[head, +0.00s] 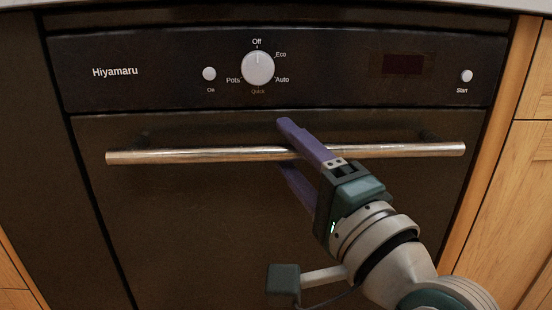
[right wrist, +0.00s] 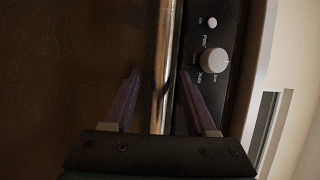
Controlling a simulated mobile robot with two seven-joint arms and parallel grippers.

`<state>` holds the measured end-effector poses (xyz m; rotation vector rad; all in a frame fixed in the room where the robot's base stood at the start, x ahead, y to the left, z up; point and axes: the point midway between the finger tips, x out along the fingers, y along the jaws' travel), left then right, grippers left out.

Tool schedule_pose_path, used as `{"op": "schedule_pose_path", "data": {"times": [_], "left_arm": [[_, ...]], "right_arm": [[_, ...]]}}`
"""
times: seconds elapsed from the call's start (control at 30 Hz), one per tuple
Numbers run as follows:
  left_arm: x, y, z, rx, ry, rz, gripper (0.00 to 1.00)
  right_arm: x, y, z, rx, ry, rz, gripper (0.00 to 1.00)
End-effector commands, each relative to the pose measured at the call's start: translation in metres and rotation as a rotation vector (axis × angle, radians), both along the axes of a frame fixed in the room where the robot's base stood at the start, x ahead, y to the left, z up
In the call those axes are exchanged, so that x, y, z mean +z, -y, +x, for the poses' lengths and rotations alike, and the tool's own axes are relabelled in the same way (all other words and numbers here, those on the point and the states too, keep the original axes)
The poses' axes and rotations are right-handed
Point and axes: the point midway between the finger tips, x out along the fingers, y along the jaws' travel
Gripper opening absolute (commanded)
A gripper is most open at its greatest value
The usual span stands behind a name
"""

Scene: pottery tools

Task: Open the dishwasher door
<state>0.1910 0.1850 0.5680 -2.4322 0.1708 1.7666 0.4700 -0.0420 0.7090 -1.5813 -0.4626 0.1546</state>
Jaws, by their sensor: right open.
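The dishwasher door (head: 220,220) is dark and upright, and looks shut under the control panel. Its long metal handle bar (head: 200,155) runs across the door's top. My right gripper (head: 283,145) is open, with one purple finger above the bar and the other below it. In the right wrist view the bar (right wrist: 165,60) passes between the two fingers of the right gripper (right wrist: 158,85), with a gap visible on either side. I cannot tell whether a finger touches the bar. My left gripper is not in view.
The control panel (head: 160,60) above the door has a round white dial (head: 258,68), an On button (head: 209,74) and a Start button (head: 467,76). Wooden cabinet fronts (head: 535,70) stand close on the right. A pale countertop edge runs above.

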Motion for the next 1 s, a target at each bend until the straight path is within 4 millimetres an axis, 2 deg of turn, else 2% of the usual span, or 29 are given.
{"op": "schedule_pose_path", "data": {"times": [0.3,0.8,1.0], "left_arm": [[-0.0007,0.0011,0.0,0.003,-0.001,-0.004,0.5],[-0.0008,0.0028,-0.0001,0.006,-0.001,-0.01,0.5],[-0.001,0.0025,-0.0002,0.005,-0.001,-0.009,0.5]], "right_arm": [[0.0008,-0.0012,0.0031,0.0,-0.001,0.0,0.56],[0.0008,-0.001,0.0028,0.0,-0.001,-0.001,0.0],[0.0007,-0.0011,0.0027,0.0,-0.001,-0.001,0.0]]}}
